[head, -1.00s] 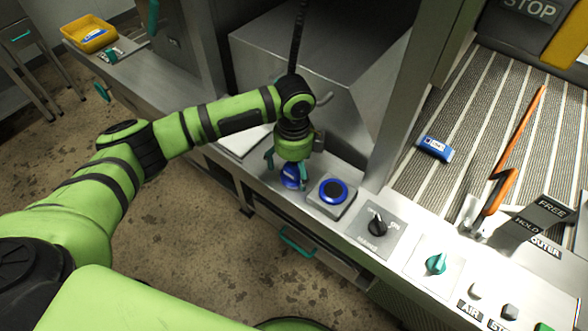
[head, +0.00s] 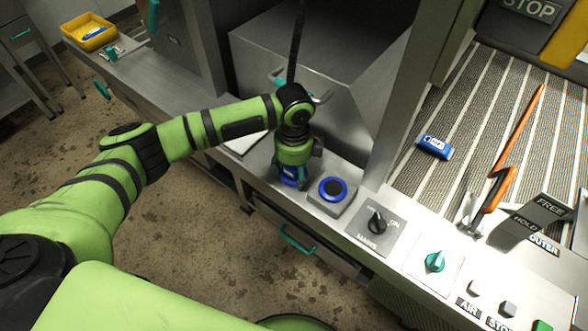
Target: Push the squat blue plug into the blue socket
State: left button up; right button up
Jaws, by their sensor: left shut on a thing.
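The squat blue plug (head: 293,181) is on the steel ledge, between the fingers of my left gripper (head: 291,184), which is shut on it from above. The fingers and wrist hide much of the plug. The blue socket (head: 346,183) is a blue ring with a dark centre on a small grey block, just right of the plug and apart from it. My right gripper is not in view.
Right of the socket, the ledge (head: 398,262) carries a black knob (head: 376,223), a green knob (head: 436,261) and several buttons. A steel housing (head: 310,75) stands behind. A blue packet (head: 434,146) and an orange-handled tool (head: 515,150) lie on the ribbed belt. A yellow tray (head: 72,40) is far left.

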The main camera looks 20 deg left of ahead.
pick_arm(q)
jog(key=shift+r, duration=0.6)
notch_tip(320, 180, up, 3)
jog(key=shift+f+b, duration=0.15)
jog(key=shift+b, duration=0.4)
jog(key=s+d+r+b, duration=0.1)
jog(key=s+d+r, duration=0.6)
jog(key=s+d, duration=0.1)
jog(key=shift+d, duration=0.25)
